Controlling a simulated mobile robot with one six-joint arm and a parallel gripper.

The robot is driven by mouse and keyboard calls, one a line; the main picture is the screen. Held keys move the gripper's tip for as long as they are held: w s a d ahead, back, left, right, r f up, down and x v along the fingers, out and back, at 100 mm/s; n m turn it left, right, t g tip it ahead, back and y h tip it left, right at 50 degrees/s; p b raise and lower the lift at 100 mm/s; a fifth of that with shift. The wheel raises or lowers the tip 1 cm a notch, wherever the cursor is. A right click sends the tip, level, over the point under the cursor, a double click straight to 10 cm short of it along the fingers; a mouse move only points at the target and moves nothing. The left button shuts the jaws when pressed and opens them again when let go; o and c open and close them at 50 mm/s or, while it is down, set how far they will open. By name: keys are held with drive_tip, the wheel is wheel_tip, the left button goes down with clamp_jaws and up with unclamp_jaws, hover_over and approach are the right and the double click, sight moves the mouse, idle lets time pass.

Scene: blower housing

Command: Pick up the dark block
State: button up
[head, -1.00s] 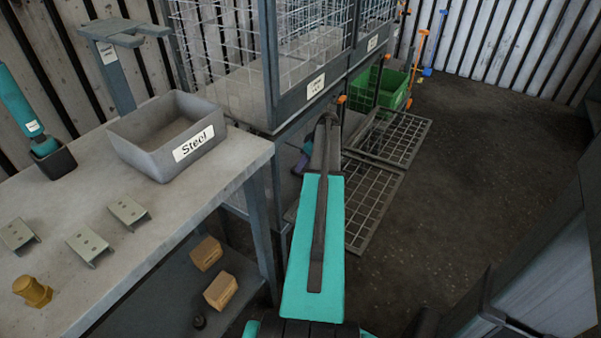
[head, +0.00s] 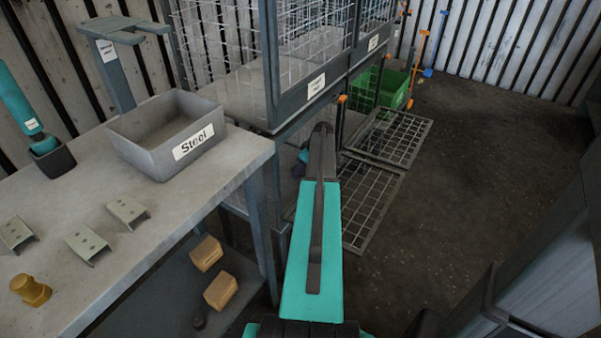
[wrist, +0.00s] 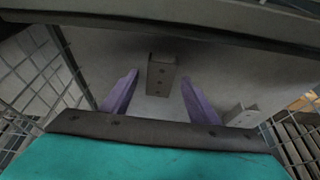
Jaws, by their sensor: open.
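In the wrist view a dark grey block (wrist: 161,75) with a row of holes in its face lies on a grey surface. My gripper (wrist: 159,77) has two purple fingers, spread apart, one on each side of the block. A gap shows between the block and each finger, and nothing is held. How far the fingertips are from the block in depth I cannot tell. In the head view my gripper is mostly hidden behind my arm, low beside the wire cage; the block does not show there.
A second, paler piece (wrist: 241,115) lies right of the right finger. A dark edge (wrist: 150,25) crosses the top of the wrist view, with mesh at both sides. In the head view, a grey Steel bin (head: 170,155) and several brackets stand on the bench; mesh doors (head: 370,200) hang open.

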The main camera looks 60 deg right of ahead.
drive_tip(key=shift+c, duration=0.5)
drive_tip(key=c, duration=1.1)
drive_tip(key=shift+r, duration=0.1)
drive_tip(key=shift+c, duration=0.2)
drive_tip(key=shift+r, duration=0.85)
drive_tip(key=shift+a+r+p, duration=0.15)
drive_tip(key=shift+r+p, duration=0.15)
drive_tip(key=shift+r, duration=0.65)
drive_tip(key=a, duration=1.7)
drive_tip(key=shift+a+f+p, duration=0.1)
drive_tip(key=shift+a+p, duration=0.2)
